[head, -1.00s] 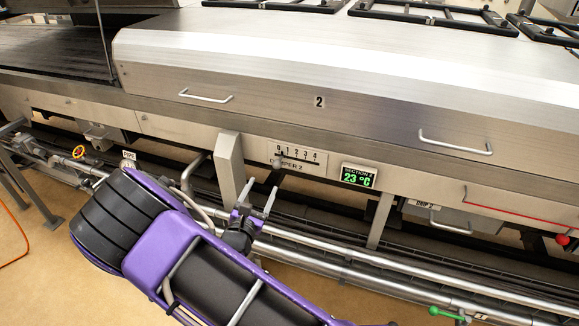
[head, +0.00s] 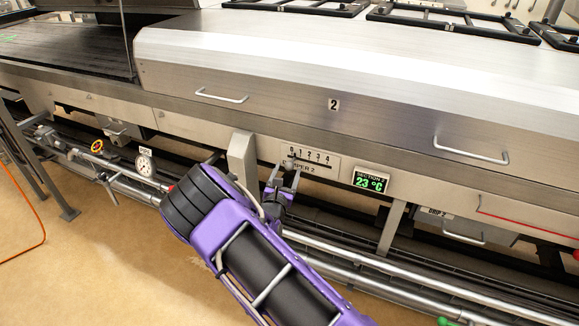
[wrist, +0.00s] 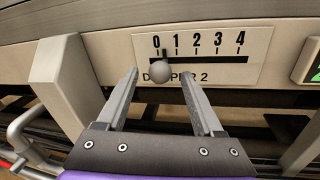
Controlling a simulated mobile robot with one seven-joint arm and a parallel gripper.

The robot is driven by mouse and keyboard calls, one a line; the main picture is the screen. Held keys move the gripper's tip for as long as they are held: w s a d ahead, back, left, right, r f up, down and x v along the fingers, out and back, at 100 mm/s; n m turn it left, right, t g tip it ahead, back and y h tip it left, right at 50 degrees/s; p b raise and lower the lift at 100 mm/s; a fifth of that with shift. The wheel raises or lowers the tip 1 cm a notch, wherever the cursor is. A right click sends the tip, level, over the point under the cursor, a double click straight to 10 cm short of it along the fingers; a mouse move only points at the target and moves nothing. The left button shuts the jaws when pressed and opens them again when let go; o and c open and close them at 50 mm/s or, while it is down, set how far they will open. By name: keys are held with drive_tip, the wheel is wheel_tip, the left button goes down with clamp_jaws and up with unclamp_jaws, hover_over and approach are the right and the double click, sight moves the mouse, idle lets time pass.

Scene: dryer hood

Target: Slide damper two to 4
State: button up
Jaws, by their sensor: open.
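The damper 2 scale plate (wrist: 225,45) is a pale label marked 0 to 4 above a dark horizontal slot; it also shows in the head view (head: 322,157). Its round grey knob (wrist: 160,72) sits at the left end of the slot, between 0 and 1 and nearer 0, and covers part of the word "DAMPER". My gripper (wrist: 159,85) is open, its two fingers pointing at the plate with the knob between their tips in the picture. No contact with the knob shows. In the head view my gripper (head: 283,176) is just below the plate's left end.
A beige upright post (wrist: 62,75) stands close left of the plate. A green-lit temperature display (head: 371,181) is to its right. Pipes (head: 350,262) run below. The hood handle (head: 222,97) is above left.

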sight(288, 169)
drive_tip(key=shift+w+d, duration=0.15)
drive_tip(key=shift+w, duration=0.75)
drive_tip(key=shift+w+d, duration=0.15)
drive_tip(key=shift+w, duration=0.7)
clamp_jaws()
